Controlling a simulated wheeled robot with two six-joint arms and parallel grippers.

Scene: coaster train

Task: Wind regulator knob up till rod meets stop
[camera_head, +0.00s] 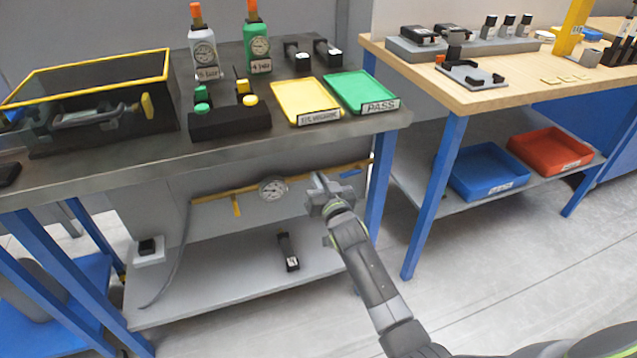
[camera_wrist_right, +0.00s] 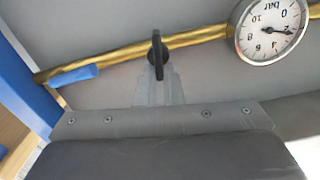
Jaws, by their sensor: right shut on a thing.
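A black regulator knob (camera_wrist_right: 158,54) sits on the brass pipe (camera_wrist_right: 110,60) in the right wrist view. My right gripper (camera_head: 322,188) is at the pipe under the left bench and hides the knob in the head view. It is shut on the knob; its grey fingers (camera_wrist_right: 160,88) show just below the knob in the wrist view. A round pressure gauge (camera_head: 272,188) is on the pipe left of the gripper; in the wrist view the gauge (camera_wrist_right: 270,30) is upside down, its needle near 2. I cannot make out the rod or the stop. My left gripper is not in view.
A blue handle (camera_wrist_right: 73,76) and a yellow lever (camera_head: 237,206) are on the pipe. The bench top (camera_head: 100,165) overhangs the pipe. A dark labelled block (camera_head: 287,252) stands on the lower shelf (camera_head: 215,290). A blue leg (camera_head: 381,185) stands right of my gripper.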

